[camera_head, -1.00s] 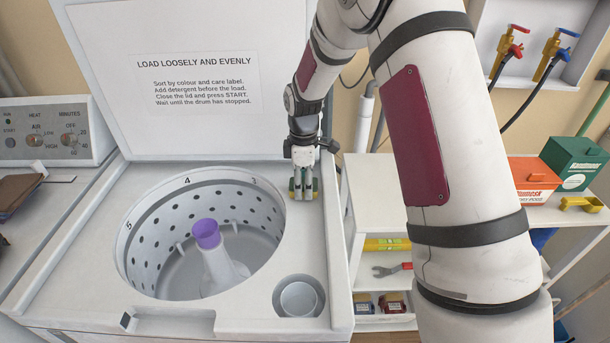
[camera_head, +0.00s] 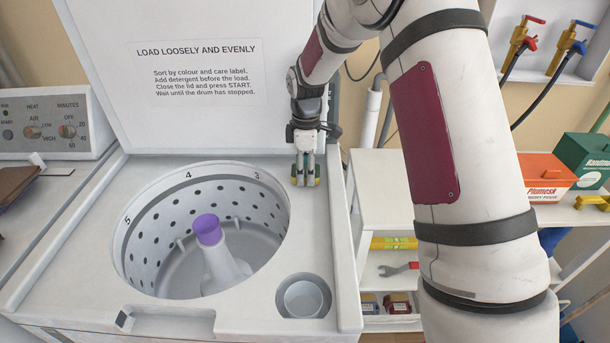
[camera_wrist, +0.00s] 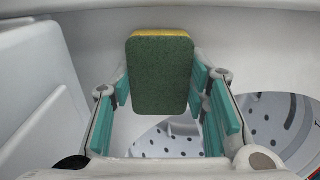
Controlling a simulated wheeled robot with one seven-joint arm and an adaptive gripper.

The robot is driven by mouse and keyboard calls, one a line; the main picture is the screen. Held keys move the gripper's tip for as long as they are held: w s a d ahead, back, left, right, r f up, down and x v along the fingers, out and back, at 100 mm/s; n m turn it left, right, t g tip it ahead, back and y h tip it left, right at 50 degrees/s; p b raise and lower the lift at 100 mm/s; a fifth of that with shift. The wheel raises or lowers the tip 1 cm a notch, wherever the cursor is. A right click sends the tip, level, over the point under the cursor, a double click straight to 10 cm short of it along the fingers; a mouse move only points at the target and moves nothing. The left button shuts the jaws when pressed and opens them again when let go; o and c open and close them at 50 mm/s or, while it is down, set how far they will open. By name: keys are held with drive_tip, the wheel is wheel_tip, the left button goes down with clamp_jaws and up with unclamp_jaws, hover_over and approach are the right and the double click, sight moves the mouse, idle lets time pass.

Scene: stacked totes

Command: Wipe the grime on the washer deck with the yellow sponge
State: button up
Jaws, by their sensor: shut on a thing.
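My gripper (camera_head: 305,172) is over the back right part of the white washer deck (camera_head: 322,225), between the drum opening and the deck's right edge. It is shut on the sponge (camera_wrist: 160,78), whose dark green face and yellow top edge show between the teal finger pads in the wrist view. In the head view the sponge (camera_head: 316,183) shows only as small green and yellow bits at the fingertips. It is low at the deck, but I cannot tell whether it touches. I can make out no grime; the sponge and gripper hide part of the deck.
The open drum (camera_head: 150,240) with a purple-topped agitator (camera_head: 208,229) lies left of my gripper. The raised lid (camera_head: 190,115) stands behind. A round dispenser cup (camera_head: 303,299) is at the front right. A shelf unit (camera_head: 385,215) with boxes stands to the right.

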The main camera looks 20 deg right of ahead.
drive_tip(key=shift+w+d+b, duration=0.2)
drive_tip(key=shift+w+b, duration=0.25)
drive_tip(key=shift+w, duration=0.2)
drive_tip(key=shift+w+d+b, duration=0.2)
drive_tip(key=shift+w+b, duration=0.2)
drive_tip(key=shift+w, duration=0.2)
drive_tip(key=shift+w+d+r+b, duration=0.25)
drive_tip(key=shift+w+r+b, duration=0.1)
drive_tip(key=shift+r+b, duration=0.1)
drive_tip(key=shift+s+f, duration=0.1)
drive_tip(key=shift+f, duration=0.1)
drive_tip(key=shift+s+a+f+p, duration=0.2)
drive_tip(key=shift+s+f+p, duration=0.1)
drive_tip(key=shift+s+p, duration=0.3)
drive_tip(key=shift+s+a+f+p, duration=0.15)
drive_tip(key=shift+s+a+p, duration=0.15)
drive_tip(key=shift+s, duration=0.25)
drive_tip(key=shift+s+a+f+p, duration=0.15)
drive_tip(key=shift+s+p, duration=0.2)
drive_tip(key=shift+s, duration=0.2)
drive_tip(key=shift+s+a+r+p, duration=0.1)
drive_tip(key=shift+s+a+p, duration=0.1)
drive_tip(key=shift+s+p, duration=0.35)
drive_tip(key=shift+s+a+f+p, duration=0.1)
drive_tip(key=shift+s+a+p, duration=0.15)
drive_tip(key=shift+s, duration=0.5)
drive_tip(key=shift+s+a+r+p, duration=0.1)
drive_tip(key=shift+s+a+p, duration=0.1)
drive_tip(key=shift+s+p, duration=0.35)
drive_tip(key=shift+c, duration=0.6)
